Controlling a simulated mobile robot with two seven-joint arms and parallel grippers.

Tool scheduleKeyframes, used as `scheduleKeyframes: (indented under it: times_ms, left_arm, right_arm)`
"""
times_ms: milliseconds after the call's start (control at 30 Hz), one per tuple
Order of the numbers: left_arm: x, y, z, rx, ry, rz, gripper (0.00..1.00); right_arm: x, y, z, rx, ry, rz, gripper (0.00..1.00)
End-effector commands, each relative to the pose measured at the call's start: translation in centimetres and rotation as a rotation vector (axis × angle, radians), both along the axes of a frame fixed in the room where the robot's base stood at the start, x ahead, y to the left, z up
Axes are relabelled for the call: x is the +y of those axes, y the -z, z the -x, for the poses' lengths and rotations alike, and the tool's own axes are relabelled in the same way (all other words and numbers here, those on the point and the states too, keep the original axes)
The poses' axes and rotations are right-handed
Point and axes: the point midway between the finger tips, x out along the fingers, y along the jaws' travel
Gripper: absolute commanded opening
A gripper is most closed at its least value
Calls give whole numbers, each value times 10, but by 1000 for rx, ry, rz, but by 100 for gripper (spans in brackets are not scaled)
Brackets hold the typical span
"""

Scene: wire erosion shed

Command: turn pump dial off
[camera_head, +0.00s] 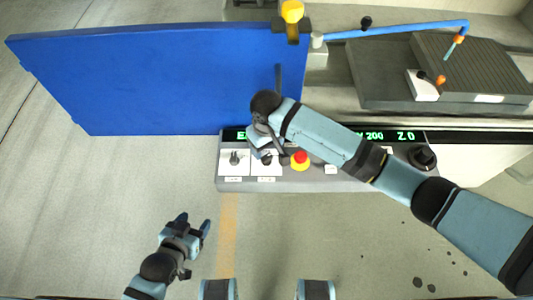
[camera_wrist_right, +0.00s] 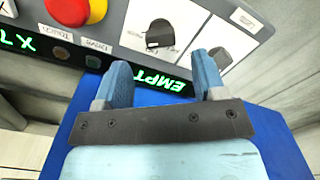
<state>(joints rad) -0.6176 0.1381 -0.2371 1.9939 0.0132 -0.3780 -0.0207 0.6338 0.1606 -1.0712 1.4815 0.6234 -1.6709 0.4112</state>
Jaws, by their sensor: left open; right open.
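Two black dials on white plates sit at the left end of the grey control panel: an outer dial (camera_head: 234,158) and an inner dial (camera_head: 266,158) beside the red button. In the right wrist view they are the right dial (camera_wrist_right: 224,45) and the left dial (camera_wrist_right: 160,35). Their labels are too small or covered to read, so I cannot tell which is the pump dial. My right gripper (camera_head: 264,148) is open over the inner dial; its fingertips (camera_wrist_right: 163,72) point toward the dials with nothing between them. My left gripper (camera_head: 194,223) is open and empty, low over the floor.
A red emergency button (camera_head: 300,158) on a yellow base is close right of the dials. A black knob (camera_head: 422,157) is at the panel's right end. A green-lit display (camera_head: 400,136) runs along the panel's back edge. A large blue panel (camera_head: 150,80) stands behind.

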Motion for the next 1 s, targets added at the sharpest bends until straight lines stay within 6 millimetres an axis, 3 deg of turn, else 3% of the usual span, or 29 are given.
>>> scheduleKeyframes:
  times_ms: [100,300,667,700,900,1000]
  left_arm:
    - [0,0,-1,-1,0,-1,59]
    - [1,0,-1,-1,-1,-2,59]
    - [2,0,-2,-3,-1,-3,59]
    - [2,0,-2,-3,-1,-3,59]
    - [2,-1,-2,-4,-1,-2,59]
    - [2,-1,-2,-4,-1,-2,59]
  right_arm:
    - [0,23,1,2,0,2,64]
    - [0,46,0,1,0,0,64]
    - [0,53,0,0,-1,-1,64]
    - [0,53,0,0,-1,-1,62]
    - [0,52,0,0,-1,-1,16]
    - [0,52,0,0,-1,-1,14]
